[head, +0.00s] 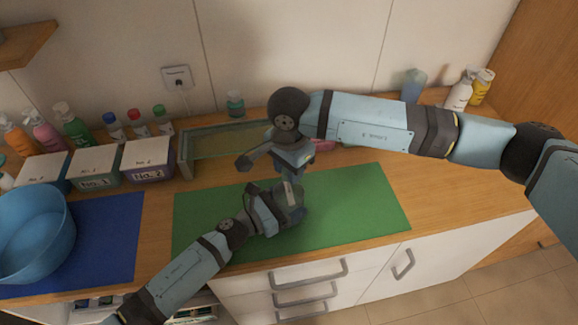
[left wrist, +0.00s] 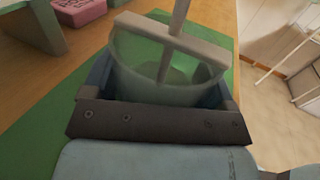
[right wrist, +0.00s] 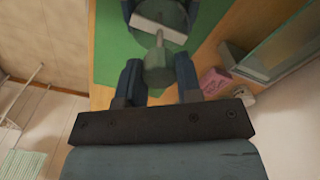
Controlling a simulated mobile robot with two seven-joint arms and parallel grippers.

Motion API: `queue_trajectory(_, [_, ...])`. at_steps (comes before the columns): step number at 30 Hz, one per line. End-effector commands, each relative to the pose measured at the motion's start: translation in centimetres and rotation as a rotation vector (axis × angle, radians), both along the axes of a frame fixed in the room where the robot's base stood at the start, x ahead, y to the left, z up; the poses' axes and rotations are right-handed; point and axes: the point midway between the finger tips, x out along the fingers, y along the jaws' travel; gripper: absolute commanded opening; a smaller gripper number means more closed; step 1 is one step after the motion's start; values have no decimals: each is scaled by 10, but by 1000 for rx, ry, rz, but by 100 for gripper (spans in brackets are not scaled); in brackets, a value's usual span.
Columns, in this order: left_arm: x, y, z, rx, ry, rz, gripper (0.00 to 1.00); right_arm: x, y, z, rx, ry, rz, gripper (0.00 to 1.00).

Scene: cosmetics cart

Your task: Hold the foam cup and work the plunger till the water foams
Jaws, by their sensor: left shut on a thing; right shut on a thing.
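The foam cup (left wrist: 150,80) is a pale translucent cup standing between the fingers of my left gripper (left wrist: 163,92), which is shut on it. A light grey crossbar (left wrist: 165,38) spans the cup's mouth, and the plunger rod (left wrist: 181,14) rises through it. In the head view my left gripper (head: 290,200) is over the green mat and mostly hides the cup. My right gripper (head: 288,165) is just above it. In the right wrist view that gripper (right wrist: 157,82) is shut on the plunger's round grey-green top (right wrist: 157,72). I cannot make out foam through the cup wall.
The green mat (head: 370,205) lies under both grippers. A glass-sided tray (head: 205,143) stands behind, with a pink item (right wrist: 213,82) close by. A blue basin (head: 35,235), numbered boxes (head: 95,180) and bottles fill the left. The mat's right part is clear.

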Motion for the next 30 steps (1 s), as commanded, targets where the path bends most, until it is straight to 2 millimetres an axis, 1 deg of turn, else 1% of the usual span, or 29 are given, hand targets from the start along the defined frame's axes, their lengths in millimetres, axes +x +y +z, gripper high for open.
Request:
queue_trajectory(6, [0,0,0,-1,-1,-1,48,0,0,-38,-2,2,0,0])
queue_trajectory(9, [0,0,0,-1,-1,-1,48,0,0,-48,-1,1,0,0])
queue_trajectory(18, [0,0,0,-1,-1,-1,48,0,0,-50,-1,1,0,0])
queue_trajectory(19, [0,0,0,-1,-1,-1,48,0,0,-50,-1,0,0,39])
queue_trajectory(20, [0,0,0,-1,-1,-1,48,0,0,-50,-2,1,0,46])
queue_trajectory(21, [0,0,0,-1,-1,-1,48,0,0,-50,-1,1,0,55])
queue_trajectory(22, [0,0,0,-1,-1,-1,48,0,0,-50,-1,1,0,59])
queue_trajectory(30, [0,0,0,-1,-1,0,48,0,0,-49,0,0,0,59])
